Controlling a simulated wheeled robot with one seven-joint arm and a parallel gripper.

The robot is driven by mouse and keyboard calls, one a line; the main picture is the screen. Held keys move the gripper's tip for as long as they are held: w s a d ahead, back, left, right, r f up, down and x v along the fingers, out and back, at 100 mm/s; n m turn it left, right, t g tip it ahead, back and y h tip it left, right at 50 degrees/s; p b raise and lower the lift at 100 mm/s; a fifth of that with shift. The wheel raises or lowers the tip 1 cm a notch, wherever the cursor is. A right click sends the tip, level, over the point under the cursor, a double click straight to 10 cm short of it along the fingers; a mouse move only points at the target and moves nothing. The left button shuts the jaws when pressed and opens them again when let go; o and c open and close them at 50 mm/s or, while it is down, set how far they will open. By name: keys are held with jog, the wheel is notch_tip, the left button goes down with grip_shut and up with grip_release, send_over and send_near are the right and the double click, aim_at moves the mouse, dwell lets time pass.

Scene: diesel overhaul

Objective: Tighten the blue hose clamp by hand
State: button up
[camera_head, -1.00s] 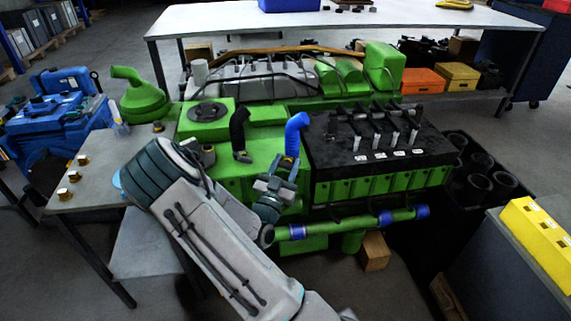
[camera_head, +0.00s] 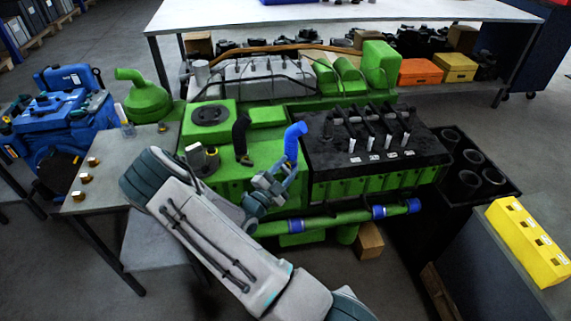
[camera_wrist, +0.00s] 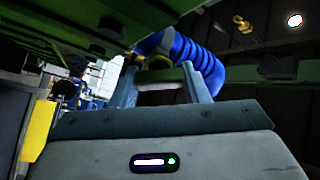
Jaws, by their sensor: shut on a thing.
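The blue hose (camera_head: 294,140) stands curved on the front of the green engine, left of the black cylinder head. My gripper (camera_head: 283,172) is at its lower end. In the wrist view, the ribbed blue hose (camera_wrist: 205,68) passes just beyond my two fingers. A small brass-coloured part (camera_wrist: 159,62) shows between the fingertips, which I take for part of the blue hose clamp. My gripper (camera_wrist: 158,72) is shut on it. The fingers hide much of the clamp, and I cannot tell how tight it is.
A black hose (camera_head: 241,138) stands close left of the blue one. The black cylinder head (camera_head: 375,140) is close right. A green pipe with blue bands (camera_head: 345,218) runs below my gripper. A grey side table (camera_head: 120,165) with brass fittings is at left.

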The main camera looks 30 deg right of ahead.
jog(key=shift+m+g+p, duration=0.3)
jog(key=shift+m+p, duration=0.1)
jog(key=shift+m, duration=0.5)
jog(key=shift+f, duration=0.1)
jog(key=o, duration=1)
jog(key=shift+a, duration=0.1)
jog(key=b+v, duration=0.1)
jog(key=v, duration=1.2)
jog(key=shift+s+a, duration=0.2)
jog(key=shift+a, duration=0.2)
